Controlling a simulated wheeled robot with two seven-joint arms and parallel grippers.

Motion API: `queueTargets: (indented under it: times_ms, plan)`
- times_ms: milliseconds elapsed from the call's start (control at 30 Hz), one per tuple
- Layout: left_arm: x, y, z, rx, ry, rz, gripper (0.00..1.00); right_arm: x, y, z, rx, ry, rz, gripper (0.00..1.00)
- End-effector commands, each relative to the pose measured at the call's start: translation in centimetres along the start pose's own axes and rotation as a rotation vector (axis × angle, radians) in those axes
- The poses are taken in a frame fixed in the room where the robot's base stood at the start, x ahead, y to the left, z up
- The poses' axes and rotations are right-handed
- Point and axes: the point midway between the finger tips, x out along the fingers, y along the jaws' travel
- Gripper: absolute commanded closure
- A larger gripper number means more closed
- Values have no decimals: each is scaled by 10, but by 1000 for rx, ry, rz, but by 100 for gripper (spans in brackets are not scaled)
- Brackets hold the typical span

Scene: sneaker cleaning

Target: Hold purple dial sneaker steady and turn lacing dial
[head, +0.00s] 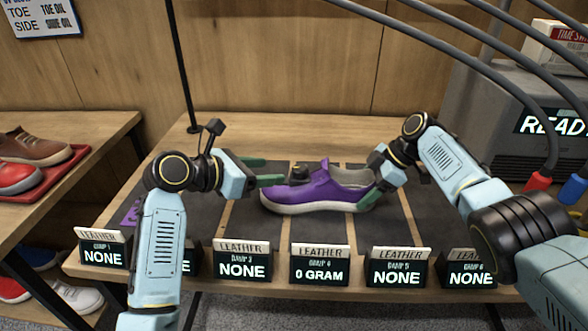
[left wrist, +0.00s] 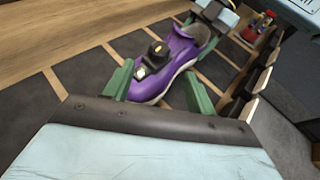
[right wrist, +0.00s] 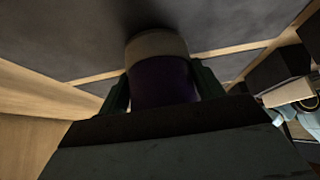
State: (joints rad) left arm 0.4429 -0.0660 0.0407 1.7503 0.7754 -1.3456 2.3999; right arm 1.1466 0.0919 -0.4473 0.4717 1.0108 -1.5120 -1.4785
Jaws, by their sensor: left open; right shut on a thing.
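The purple sneaker (head: 320,188) with a white sole rests on the dark mat (head: 230,222), toe to the left. A black lacing dial (head: 297,170) sits on its upper near the toe; in the left wrist view the dial (left wrist: 156,52) shows upright with a small pale-marked part in front. My right gripper (head: 372,194) is shut on the heel; the right wrist view shows the heel (right wrist: 160,80) between its green fingers. My left gripper (head: 262,171) is open and empty at the toe end, apart from the dial. In its wrist view the toe shows beyond and between the fingers.
Several label stands, such as one reading 0 GRAM (head: 320,265), line the table's front edge. A grey machine (head: 500,115) with cables stands at the right. A side table at left holds a red tray (head: 50,178) of shoes. Mat left of the sneaker is mostly clear.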

Motion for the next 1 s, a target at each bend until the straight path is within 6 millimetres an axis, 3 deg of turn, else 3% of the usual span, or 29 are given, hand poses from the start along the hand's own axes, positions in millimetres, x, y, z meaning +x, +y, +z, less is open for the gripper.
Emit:
queueTargets:
  times_ms: [200,400,600,867,1000]
  plan:
    - [47,0,0,-1,0,-3,44,4,-2,3,3,-5,-8,64]
    - [75,0,0,1,1,-2,44,4,-2,3,3,-5,-8,64]
    - [86,0,0,3,0,-1,44,4,-2,3,3,-5,-8,64]
    - [87,0,0,3,0,0,44,4,-2,4,3,-5,-8,64]
    - [87,0,0,2,0,0,58,4,-2,4,3,-5,-8,64]
